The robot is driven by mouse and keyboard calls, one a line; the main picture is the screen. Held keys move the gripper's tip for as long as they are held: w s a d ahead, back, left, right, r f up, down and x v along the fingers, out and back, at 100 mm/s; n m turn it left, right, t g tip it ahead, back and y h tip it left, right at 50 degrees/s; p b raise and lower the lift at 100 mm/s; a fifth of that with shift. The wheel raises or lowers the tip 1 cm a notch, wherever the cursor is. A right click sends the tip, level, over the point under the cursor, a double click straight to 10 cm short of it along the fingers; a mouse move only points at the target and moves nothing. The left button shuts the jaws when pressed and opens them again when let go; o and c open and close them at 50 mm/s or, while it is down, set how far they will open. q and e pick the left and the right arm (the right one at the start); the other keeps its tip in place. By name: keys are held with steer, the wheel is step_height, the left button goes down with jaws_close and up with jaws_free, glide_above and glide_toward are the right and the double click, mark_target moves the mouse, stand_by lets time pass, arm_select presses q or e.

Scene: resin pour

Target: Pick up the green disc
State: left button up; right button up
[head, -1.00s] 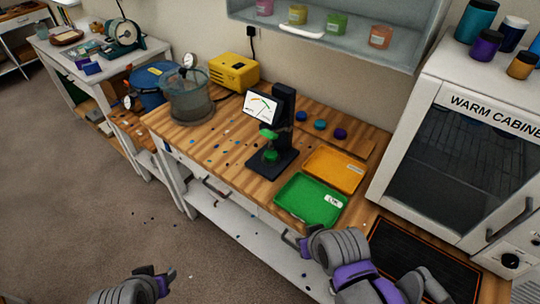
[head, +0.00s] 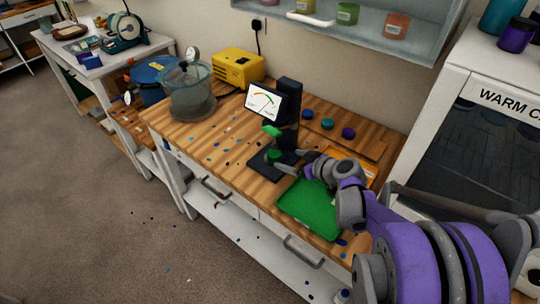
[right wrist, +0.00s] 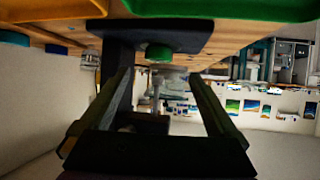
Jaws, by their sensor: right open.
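The green disc (head: 275,156) sits on the dark base of a black gauge stand (head: 288,100) on the wooden bench. A second green part (head: 271,131) of the stand is above it. My right gripper (head: 283,161) is open and reaches in from the right, with its fingertips close to the disc. In the right wrist view, which looks upside down, the green disc (right wrist: 160,52) shows ahead between the two open fingers (right wrist: 158,85), with nothing held. Whether a finger touches the disc I cannot tell. My left gripper is out of view.
A green tray (head: 300,212) lies under my right arm, with an orange tray (head: 368,168) behind it. Blue, teal and purple discs (head: 327,124) lie at the back. A glass pot (head: 187,95) and yellow box (head: 237,68) stand left. Small chips litter the bench.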

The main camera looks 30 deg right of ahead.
mark_target(276, 153)
steer(key=x, duration=0.8)
steer(key=shift+w+d+r, duration=0.1)
steer(key=shift+w+r, duration=0.05)
steer(key=shift+r, duration=0.05)
steer(key=shift+r, duration=0.1)
jaws_close()
